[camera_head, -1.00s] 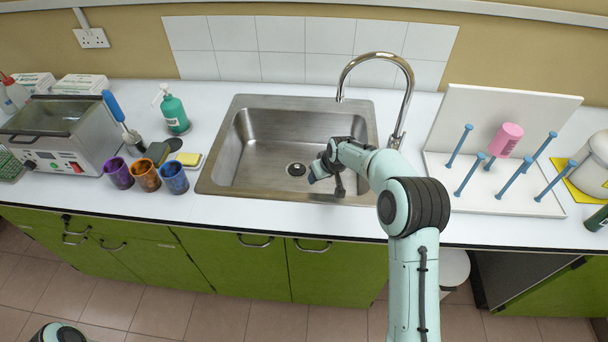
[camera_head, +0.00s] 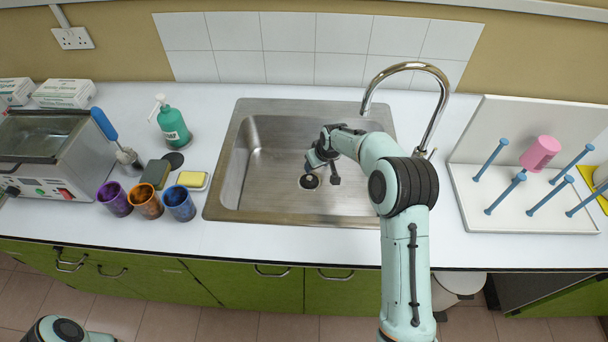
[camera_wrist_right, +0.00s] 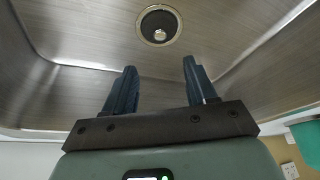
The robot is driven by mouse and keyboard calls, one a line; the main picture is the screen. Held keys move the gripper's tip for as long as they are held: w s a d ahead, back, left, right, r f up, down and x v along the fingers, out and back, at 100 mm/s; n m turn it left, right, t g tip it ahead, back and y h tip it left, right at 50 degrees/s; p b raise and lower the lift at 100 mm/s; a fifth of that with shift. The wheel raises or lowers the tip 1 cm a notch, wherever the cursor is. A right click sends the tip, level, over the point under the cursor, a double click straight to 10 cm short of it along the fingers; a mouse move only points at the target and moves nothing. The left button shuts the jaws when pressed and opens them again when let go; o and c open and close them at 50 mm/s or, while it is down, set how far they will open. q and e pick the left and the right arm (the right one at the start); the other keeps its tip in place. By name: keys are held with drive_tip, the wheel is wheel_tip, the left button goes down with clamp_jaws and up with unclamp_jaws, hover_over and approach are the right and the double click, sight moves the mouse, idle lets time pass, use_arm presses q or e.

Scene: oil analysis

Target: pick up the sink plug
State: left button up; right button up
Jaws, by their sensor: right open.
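The sink plug (camera_head: 309,181) appears to be the dark round piece with a small bright centre, seated in the drain of the steel sink (camera_head: 262,207). In the right wrist view the plug (camera_wrist_right: 159,27) shows as a dark disc with a pale knob inside a metal ring, beyond the fingertips. My right gripper (camera_head: 312,160) is inside the sink area, just behind the plug in the head view. Its two blue fingers (camera_wrist_right: 159,68) are apart with nothing between them. My left gripper is out of view.
A curved tap (camera_head: 440,100) rises behind the sink at the right. Left of the sink are a yellow sponge (camera_head: 192,178), several cups (camera_head: 179,204), a green soap bottle (camera_head: 172,122) and a flat black disc (camera_head: 174,160). A white peg rack (camera_head: 470,205) stands right.

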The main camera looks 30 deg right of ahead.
approach(309, 177)
drive_tip(key=x, duration=0.3)
drive_tip(key=shift+s+p, duration=0.2)
drive_tip(key=shift+p, duration=0.2)
drive_tip(key=shift+p+x, duration=0.8)
drive_tip(key=shift+x, duration=2)
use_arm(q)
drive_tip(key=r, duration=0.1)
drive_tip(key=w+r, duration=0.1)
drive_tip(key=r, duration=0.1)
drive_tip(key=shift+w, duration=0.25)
use_arm(e)
clamp_jaws()
